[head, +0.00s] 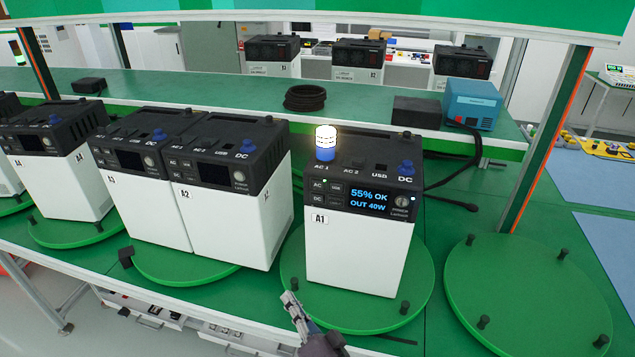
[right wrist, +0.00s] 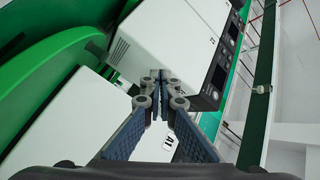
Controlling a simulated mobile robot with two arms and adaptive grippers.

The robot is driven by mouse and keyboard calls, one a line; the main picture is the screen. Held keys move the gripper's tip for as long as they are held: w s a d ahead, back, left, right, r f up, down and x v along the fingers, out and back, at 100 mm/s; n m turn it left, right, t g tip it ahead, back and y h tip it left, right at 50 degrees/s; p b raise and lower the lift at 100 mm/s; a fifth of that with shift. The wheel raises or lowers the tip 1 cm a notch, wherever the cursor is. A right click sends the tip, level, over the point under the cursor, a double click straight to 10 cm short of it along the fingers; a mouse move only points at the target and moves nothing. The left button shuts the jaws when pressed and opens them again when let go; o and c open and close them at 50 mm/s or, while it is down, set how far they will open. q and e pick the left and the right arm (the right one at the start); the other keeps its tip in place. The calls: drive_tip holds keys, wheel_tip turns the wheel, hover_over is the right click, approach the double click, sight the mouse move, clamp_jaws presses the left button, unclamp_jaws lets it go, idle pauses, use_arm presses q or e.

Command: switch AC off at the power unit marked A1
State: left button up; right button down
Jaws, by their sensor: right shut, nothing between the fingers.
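The power unit marked A1 (head: 350,240) is a white box with a black top, standing upright on a green turntable (head: 424,283). Its lit display (head: 368,201) reads "55% OK" and "OUT 40W". The AC button (head: 318,186) is on the panel left of the display, with a small green light by it. A glowing lamp plug (head: 326,143) sits in the AC 1 socket. My right gripper (head: 290,299) is shut and empty, low in front of the unit's lower left. In the right wrist view its closed fingers (right wrist: 160,80) show before the A1 label (right wrist: 169,142). My left gripper is not seen.
Unit A2 (head: 225,220) and several similar dark-screened units stand to the left. An empty turntable (head: 528,290) with short pegs is at right. Behind are a blue box (head: 473,103), a coiled black cable (head: 305,97) and a black box (head: 417,112). An orange-edged post (head: 535,150) rises at right.

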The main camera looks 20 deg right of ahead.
drive_tip(key=d+r+m+t+h, duration=0.1)
drive_tip(key=r+m+t+h, duration=0.1)
drive_tip(key=r, duration=1)
drive_tip(key=d+r+m+t+h+p, duration=0.1)
drive_tip(key=r+m+t, duration=0.3)
drive_tip(key=r, duration=0.7)
drive_tip(key=s+d+m, duration=0.1)
drive_tip(key=m, duration=0.1)
drive_tip(key=shift+r+m+t+h, duration=0.4)
drive_tip(key=shift+w+d, duration=0.1)
drive_tip(key=b, duration=0.2)
approach(309, 175)
drive_tip(key=shift+a+x, duration=0.15)
drive_tip(key=shift+x, duration=0.9)
drive_tip(key=shift+a+x, duration=0.1)
drive_tip(key=shift+x, duration=1)
drive_tip(key=shift+r, duration=0.15)
drive_tip(key=shift+w+d+b, duration=0.25)
drive_tip(key=shift+b, duration=0.05)
